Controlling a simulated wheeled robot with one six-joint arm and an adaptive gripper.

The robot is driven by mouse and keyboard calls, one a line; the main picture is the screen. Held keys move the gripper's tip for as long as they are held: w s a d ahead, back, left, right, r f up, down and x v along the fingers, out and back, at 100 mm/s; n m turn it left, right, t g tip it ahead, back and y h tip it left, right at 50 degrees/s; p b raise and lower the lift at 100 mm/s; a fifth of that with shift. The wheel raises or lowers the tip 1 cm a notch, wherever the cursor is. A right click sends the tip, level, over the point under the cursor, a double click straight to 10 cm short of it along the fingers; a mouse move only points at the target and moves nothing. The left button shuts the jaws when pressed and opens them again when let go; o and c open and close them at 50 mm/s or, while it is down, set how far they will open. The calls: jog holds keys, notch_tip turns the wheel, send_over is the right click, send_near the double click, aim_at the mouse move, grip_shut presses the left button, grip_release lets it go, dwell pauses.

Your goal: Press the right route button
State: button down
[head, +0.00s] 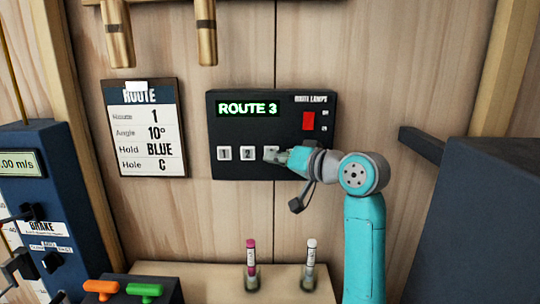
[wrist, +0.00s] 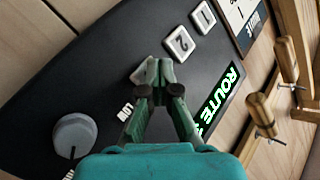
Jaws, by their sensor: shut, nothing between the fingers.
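The dark route panel (head: 290,135) is on the wooden wall. Its display (head: 247,109) reads ROUTE 3 in lit letters. Below it are white buttons in a row: button 1 (head: 224,153), button 2 (head: 247,154) and a third button (head: 269,152), partly covered by my gripper (head: 280,157). In the wrist view my gripper (wrist: 158,78) is shut and empty, its tips at the third button (wrist: 142,71); I cannot tell whether they touch. Button 2 (wrist: 180,42) and button 1 (wrist: 204,17) are clear. The route card (head: 150,140) reads Route 1, Angle 10°, Hold BLUE, Hole C.
A grey knob (wrist: 75,135) shows in the wrist view. A shelf (head: 205,280) below holds two markers. A brake box (head: 45,190) stands left, a dark block (head: 475,210) right.

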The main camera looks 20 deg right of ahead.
jog(key=shift+s, duration=0.1)
jog(key=shift+s+a, duration=0.25)
jog(key=shift+s, duration=0.35)
jog(key=shift+s, duration=0.15)
jog(key=shift+s+a, duration=0.25)
jog(key=shift+s, duration=0.5)
jog(key=shift+s+a, duration=0.25)
jog(key=shift+s, duration=0.5)
jog(key=shift+s+a, duration=0.25)
jog(key=shift+s, duration=0.5)
